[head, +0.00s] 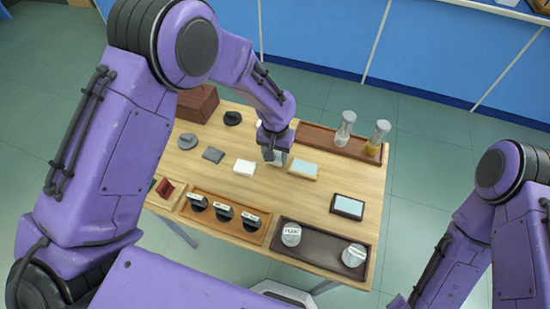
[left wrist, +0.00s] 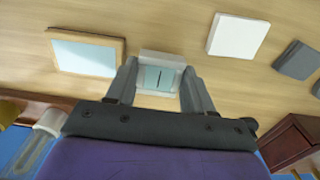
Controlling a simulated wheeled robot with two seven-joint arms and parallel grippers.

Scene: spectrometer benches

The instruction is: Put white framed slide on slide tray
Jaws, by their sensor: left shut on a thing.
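The white framed slide (left wrist: 160,73) has a pale blue pane with a dark line. It sits between the fingers of my left gripper (left wrist: 158,88), which is shut on it. In the head view my left gripper (head: 273,153) is over the middle of the table, and only a little of the slide shows under it. I cannot tell whether the slide touches the table. Several trays are in view; I cannot tell which is the slide tray. My right gripper is out of view; only its arm shows at the right.
A wood-framed slide (head: 303,168) lies right of my left gripper, a black-framed one (head: 348,206) farther right. A white block (head: 244,167) lies to the left. The back tray (head: 313,137) holds vials, an orange-brown tray (head: 245,234) black knobs, a dark tray (head: 318,257) jars.

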